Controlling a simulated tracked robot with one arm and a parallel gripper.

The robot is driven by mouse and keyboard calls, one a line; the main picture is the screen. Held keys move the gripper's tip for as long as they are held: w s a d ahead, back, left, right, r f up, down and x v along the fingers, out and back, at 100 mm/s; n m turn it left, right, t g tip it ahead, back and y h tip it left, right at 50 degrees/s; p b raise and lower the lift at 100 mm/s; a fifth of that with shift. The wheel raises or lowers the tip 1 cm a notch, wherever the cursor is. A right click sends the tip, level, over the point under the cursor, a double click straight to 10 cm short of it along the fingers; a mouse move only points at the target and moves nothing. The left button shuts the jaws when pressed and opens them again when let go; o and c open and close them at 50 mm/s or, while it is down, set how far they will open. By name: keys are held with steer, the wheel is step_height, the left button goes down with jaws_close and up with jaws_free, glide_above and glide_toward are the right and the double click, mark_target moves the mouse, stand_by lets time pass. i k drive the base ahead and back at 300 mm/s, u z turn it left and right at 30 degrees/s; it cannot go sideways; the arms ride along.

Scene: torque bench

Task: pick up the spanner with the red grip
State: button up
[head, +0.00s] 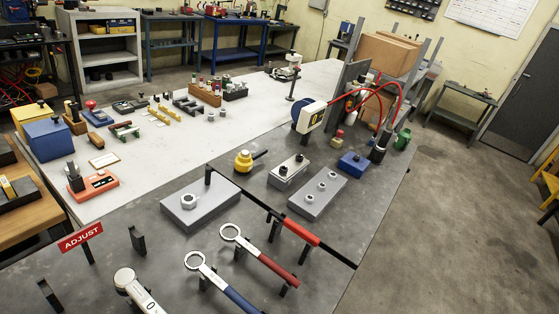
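The spanner with the red grip (274,266) lies near the front of the grey bench top, held up on small black supports. It has a silver ring head at its upper left, and its dark red grip points to the lower right. A similar spanner with a blue grip (236,296) lies parallel to it on the left, its end cut off by the bottom edge. Behind the red-grip spanner, a long black bar with a bright red sleeve (301,232) lies across the bench. I cannot make out my gripper in the head view.
A silver-headed tool (127,282) and a red ADJUST sign (81,238) are at lower left. Grey blocks with a nut (200,203) and bolts (317,196) sit behind the spanners. A yellow-topped knob (243,161) stands farther back. Open floor (455,210) lies to the right.

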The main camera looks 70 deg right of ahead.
mark_target(267, 261)
steer(key=z, duration=0.95)
steer(key=k, duration=1.15)
steer(key=z, duration=0.3)
steer(key=i, duration=1)
